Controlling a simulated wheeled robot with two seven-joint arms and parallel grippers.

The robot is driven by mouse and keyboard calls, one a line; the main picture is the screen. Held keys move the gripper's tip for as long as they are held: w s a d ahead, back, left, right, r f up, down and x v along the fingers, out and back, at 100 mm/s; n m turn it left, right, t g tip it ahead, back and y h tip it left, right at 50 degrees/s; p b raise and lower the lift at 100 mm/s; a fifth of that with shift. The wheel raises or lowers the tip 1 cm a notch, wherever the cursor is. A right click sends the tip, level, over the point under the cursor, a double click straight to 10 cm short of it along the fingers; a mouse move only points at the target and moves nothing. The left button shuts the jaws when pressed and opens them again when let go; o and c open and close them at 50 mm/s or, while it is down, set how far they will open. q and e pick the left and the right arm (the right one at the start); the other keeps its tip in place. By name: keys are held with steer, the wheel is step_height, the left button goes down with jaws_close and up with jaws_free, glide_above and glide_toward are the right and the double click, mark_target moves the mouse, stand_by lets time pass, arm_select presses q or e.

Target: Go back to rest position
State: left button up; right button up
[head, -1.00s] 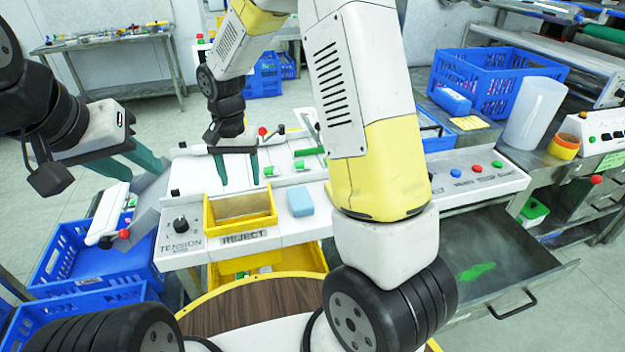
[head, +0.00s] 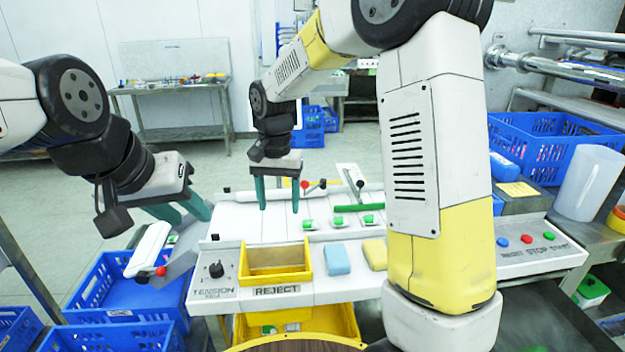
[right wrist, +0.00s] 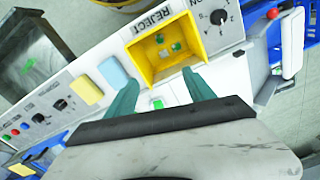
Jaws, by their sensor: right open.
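My right gripper (head: 279,208) is open and empty, with teal fingers apart above the white machine top, behind the yellow REJECT bin (head: 308,262). In the right wrist view its fingertips (right wrist: 160,80) point toward that bin (right wrist: 188,70), which holds small green-and-white pieces. My left gripper (head: 185,217) is open and empty, at the left above a white chute with a red knob (head: 160,271). No object is held by either gripper.
A blue block (head: 337,259) and a yellow block (head: 376,253) lie right of the REJECT bin. Several green-and-white pieces sit on the machine top near a green bar (head: 358,208). Blue crates (head: 125,315) stand at lower left. A translucent container (head: 588,183) stands at right.

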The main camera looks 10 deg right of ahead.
steer(key=s+d+r+n+t+y, duration=0.2)
steer(key=s+d+r+t, duration=0.1)
steer(key=s+d+r, duration=0.6)
steer(key=s+d+r+n+t, duration=0.1)
steer(key=s+d, duration=0.4)
steer(key=s, duration=0.5)
steer(key=shift+s+r+n+t, duration=0.2)
steer(key=shift+r+n+t, duration=0.1)
steer(key=shift+r+t, duration=0.65)
steer(key=shift+f, duration=0.15)
